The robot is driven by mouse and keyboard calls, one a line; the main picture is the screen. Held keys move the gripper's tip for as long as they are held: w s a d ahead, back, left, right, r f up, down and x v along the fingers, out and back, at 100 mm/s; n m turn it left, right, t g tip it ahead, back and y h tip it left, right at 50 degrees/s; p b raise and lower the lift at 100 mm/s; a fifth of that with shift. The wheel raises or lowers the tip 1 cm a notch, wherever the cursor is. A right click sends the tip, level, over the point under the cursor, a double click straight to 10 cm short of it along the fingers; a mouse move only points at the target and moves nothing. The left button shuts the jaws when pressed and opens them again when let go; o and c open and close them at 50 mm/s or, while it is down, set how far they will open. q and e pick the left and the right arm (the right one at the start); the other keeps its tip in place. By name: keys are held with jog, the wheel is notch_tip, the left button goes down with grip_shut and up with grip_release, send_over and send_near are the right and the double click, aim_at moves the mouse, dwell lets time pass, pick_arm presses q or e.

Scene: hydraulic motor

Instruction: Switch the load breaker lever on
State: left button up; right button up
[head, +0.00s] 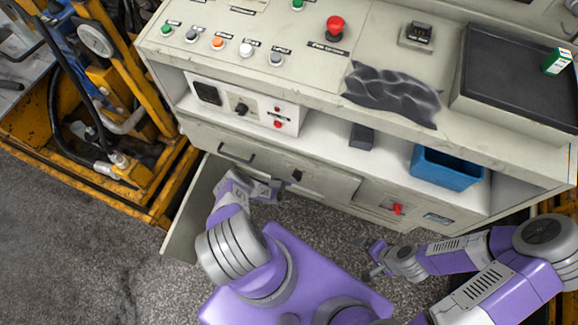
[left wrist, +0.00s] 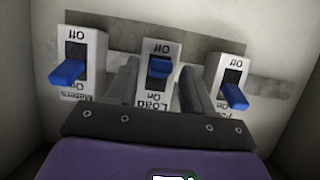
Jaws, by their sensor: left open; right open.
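In the left wrist view, the load breaker (left wrist: 158,85) is the middle of three white switches. Its blue lever (left wrist: 159,67) sits at the end of the slot near the upper Off mark, away from the lower On mark. My left gripper (left wrist: 160,78) is open, its two grey fingers on either side of the load breaker, and nothing is held. Contact with the lever cannot be told. In the head view my left gripper (head: 268,189) reaches into the console's lower front opening, its tips hard to see. My right gripper (head: 370,257) is open and empty, below the console front.
Breakers with blue levers flank the load breaker, left (left wrist: 68,74) and right (left wrist: 234,97), both levers low toward On. An open cabinet door (head: 192,212) stands left of my left arm. The console (head: 320,155) carries buttons and a blue bin (head: 445,170). Yellow machinery (head: 95,110) stands left.

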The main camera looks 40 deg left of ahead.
pick_arm(q)
grip_shut()
jog(key=shift+r+g+p, duration=0.35)
jog(key=shift+g+p, duration=0.35)
jog(key=shift+p, duration=0.3)
grip_release()
